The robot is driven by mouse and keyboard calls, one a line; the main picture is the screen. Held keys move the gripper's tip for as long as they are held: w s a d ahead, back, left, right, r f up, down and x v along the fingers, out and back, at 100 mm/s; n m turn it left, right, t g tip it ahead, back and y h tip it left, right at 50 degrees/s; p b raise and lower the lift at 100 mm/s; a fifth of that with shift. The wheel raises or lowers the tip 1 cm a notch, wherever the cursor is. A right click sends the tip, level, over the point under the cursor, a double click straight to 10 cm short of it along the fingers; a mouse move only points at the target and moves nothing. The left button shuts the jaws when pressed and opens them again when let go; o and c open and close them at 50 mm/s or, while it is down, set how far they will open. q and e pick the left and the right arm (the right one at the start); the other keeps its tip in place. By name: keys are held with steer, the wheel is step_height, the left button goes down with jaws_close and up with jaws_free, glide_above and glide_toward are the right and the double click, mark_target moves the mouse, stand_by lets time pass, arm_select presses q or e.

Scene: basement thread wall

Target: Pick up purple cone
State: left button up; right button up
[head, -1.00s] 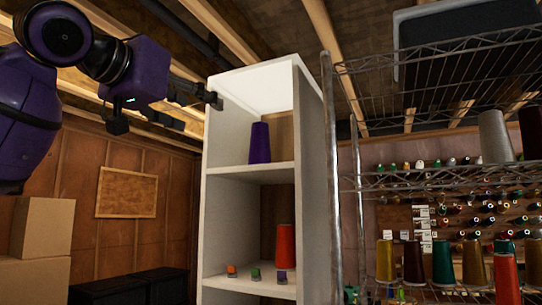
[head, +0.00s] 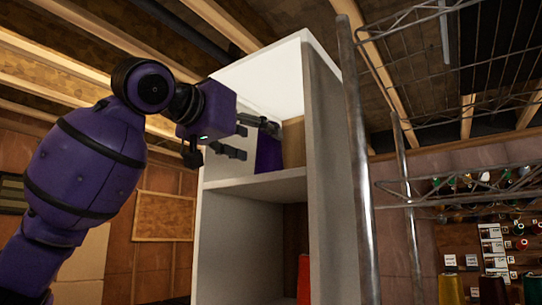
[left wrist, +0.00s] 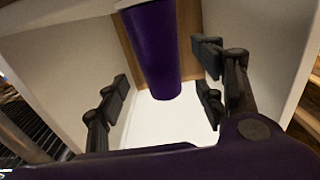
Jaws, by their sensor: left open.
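The purple cone (head: 268,157) stands in the top compartment of the tall white shelf unit (head: 325,160). Its upper part is partly hidden behind a gripper finger in the head view. In the left wrist view the cone (left wrist: 152,50) shows large, ahead of and between the spread fingers. My left gripper (head: 259,142) is open and empty, reaching in at the shelf's open front. Its fingers also show in the left wrist view (left wrist: 160,92), one on each side, with gaps to the cone. My right gripper is not in view.
A red cone (head: 303,282) stands in the compartment below. The shelf's side walls and the compartment floor (head: 262,184) bound the space around the purple cone.

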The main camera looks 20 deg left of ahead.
mark_target(262, 142)
arm_select(q)
steer(key=x, duration=0.5)
steer(key=shift+w+f, duration=0.15)
steer(key=shift+f, duration=0.1)
steer(key=c, duration=1.4)
steer(key=shift+r, duration=5)
